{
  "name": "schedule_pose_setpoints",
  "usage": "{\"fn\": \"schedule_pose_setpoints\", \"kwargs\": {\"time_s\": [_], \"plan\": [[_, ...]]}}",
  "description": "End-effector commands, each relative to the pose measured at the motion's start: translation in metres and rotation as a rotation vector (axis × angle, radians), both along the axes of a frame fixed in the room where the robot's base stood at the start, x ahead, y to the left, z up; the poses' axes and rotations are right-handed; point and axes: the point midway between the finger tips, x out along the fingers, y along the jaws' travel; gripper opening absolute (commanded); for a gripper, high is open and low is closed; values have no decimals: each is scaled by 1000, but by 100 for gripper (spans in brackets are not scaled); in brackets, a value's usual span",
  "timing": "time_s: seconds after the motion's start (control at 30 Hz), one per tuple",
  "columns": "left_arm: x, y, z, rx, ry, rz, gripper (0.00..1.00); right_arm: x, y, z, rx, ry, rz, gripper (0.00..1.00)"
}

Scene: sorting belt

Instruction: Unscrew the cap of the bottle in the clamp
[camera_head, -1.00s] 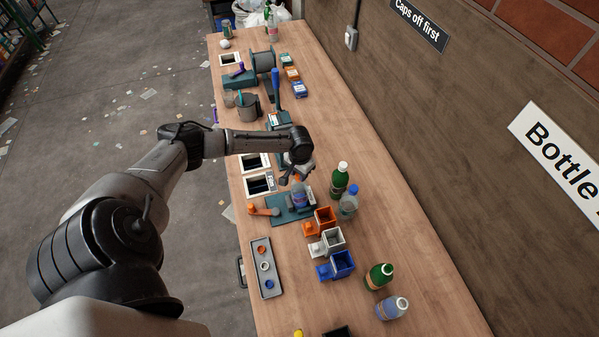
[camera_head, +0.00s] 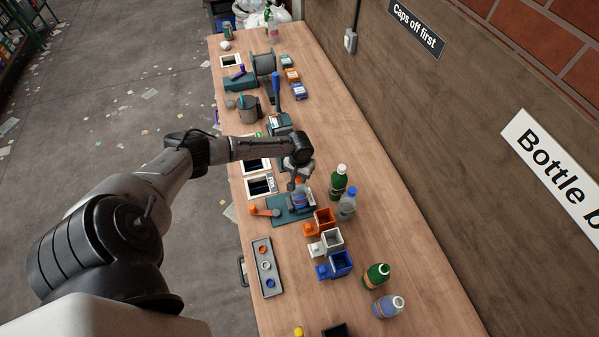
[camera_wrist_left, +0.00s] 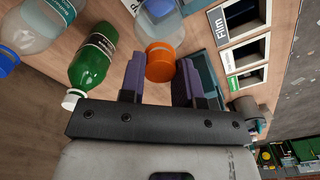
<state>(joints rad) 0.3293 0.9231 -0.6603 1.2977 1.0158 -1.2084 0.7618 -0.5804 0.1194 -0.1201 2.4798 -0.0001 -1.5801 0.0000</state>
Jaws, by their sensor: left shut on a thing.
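The bottle (camera_head: 300,201) is clear with a bluish tint and stands upright in the clamp (camera_head: 281,213), a teal base with an orange lever (camera_head: 262,211). Its orange cap (camera_wrist_left: 160,62) shows between the purple-grey fingers of my left gripper (camera_wrist_left: 159,76) in the left wrist view. My left gripper (camera_head: 299,183) is above the bottle in the head view, shut on the cap; the arm partly hides the cap there. My right gripper is not in view.
A green bottle (camera_head: 338,182) and a clear bottle with a blue cap (camera_head: 347,203) stand just right of the clamp. Orange (camera_head: 324,217), white (camera_head: 331,240) and blue (camera_head: 341,262) bins are in front. A grey tray (camera_head: 258,250) holds loose caps. Square openings lie behind the clamp.

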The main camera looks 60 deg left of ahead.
Motion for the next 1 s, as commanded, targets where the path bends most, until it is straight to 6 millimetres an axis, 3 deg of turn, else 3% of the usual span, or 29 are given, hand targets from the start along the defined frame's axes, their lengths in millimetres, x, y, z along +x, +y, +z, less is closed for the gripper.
{"fn": "schedule_pose_setpoints", "kwargs": {"time_s": [0.4,1.0], "plan": [[0,0,2,0,2,178,8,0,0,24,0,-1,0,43],[0,0,1,0,2,230,8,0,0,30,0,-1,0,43]]}}
